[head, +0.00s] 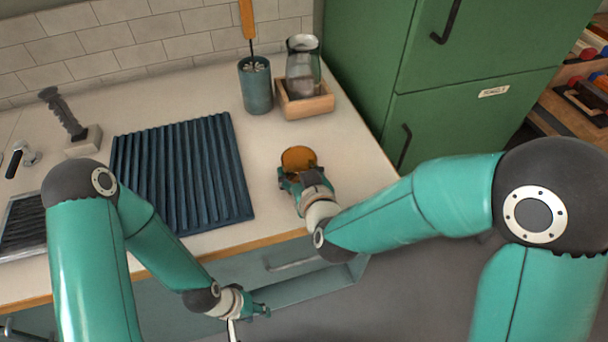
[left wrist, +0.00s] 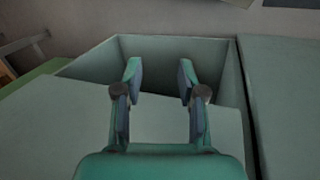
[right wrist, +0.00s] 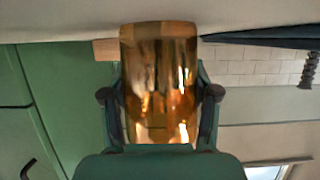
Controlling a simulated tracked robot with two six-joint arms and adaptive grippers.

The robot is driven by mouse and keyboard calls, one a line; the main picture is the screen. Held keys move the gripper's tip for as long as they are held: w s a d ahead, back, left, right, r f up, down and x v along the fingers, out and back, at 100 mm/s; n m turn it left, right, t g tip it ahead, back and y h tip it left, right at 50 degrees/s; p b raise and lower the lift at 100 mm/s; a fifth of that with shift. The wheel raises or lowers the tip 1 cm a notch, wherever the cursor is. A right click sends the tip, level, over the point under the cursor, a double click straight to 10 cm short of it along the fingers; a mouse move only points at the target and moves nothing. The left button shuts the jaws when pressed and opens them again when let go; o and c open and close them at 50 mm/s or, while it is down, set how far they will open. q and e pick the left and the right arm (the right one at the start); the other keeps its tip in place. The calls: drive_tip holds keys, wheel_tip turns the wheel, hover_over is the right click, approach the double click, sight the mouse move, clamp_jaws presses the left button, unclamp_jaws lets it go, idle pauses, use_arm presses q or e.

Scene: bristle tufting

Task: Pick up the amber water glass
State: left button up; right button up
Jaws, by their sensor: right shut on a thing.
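The amber water glass (head: 299,158) is on the counter, to the right of the ribbed mat in the head view. It fills the middle of the right wrist view (right wrist: 158,80), between the two fingers. My right gripper (head: 304,182) is shut on it, with a finger on each side. I cannot tell whether the glass still touches the counter. My left gripper (head: 262,310) is low in front of the counter. In the left wrist view its fingers (left wrist: 160,85) are apart with nothing between them, over an open drawer.
A dark blue ribbed mat (head: 183,170) lies on the counter (head: 255,205). A blue cup with a brush (head: 256,88) and a glass jug (head: 302,68) in a wooden tray (head: 306,106) stand behind. The open drawer (head: 310,285) juts out below. A green cabinet (head: 455,110) stands right.

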drive_tip(key=c, duration=0.5)
drive_tip(key=shift+c, duration=0.3)
drive_tip(key=shift+r, duration=0.25)
